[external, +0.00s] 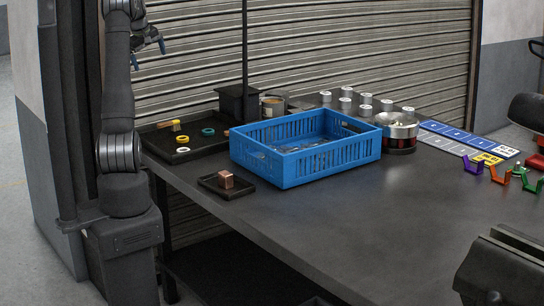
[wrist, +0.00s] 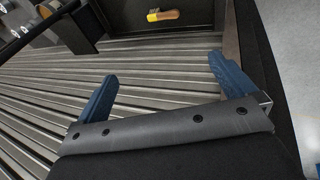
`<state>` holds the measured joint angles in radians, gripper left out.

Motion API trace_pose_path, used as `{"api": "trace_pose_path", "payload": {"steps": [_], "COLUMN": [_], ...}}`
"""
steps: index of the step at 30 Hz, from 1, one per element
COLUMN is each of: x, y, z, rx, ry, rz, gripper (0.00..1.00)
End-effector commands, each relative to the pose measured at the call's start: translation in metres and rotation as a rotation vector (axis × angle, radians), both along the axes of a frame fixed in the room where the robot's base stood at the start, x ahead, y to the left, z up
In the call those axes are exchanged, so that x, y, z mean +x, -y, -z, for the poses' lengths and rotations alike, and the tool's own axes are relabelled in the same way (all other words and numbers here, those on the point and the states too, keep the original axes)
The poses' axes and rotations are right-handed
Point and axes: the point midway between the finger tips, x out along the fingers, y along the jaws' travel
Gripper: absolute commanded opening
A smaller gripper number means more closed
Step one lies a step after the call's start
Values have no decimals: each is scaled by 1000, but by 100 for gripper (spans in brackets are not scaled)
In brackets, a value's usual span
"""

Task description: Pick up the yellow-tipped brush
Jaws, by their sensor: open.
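The yellow-tipped brush (external: 170,123) lies in the black tray (external: 160,146) at the back left of the table. Its yellow part and a brown wooden part show, with darker bristles. In the wrist view the brush (wrist: 163,15) is at the top, near the middle. My gripper (external: 148,51) is up at the top left of the external view, above the tray and well apart from the brush. In the wrist view the two blue fingers (wrist: 161,76) are spread wide with nothing between them.
The tray also holds a yellow ring (external: 182,138), a teal ring (external: 208,131) and other small rings. A blue crate (external: 262,163) stands right of it. A small tray (external: 240,192) holds a copper block (external: 225,179). A ribbed shutter (external: 300,50) rises behind. The table's front is clear.

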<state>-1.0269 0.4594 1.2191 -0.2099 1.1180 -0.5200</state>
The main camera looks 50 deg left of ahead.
Motion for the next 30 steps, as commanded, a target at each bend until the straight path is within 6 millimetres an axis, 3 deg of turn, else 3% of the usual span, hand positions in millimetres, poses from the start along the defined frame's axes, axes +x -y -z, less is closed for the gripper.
{"api": "trace_pose_path", "payload": {"steps": [7, 18, 24, 30], "x": [26, 89, 103, 105], "y": [-20, -57, -62, -63], "z": [23, 100, 123, 142], "rx": [-49, -168, -195, -203], "ry": [-64, -271, -335, -349], "rz": [13, 13, 3, -1], "gripper": [100, 100, 100, 100]}}
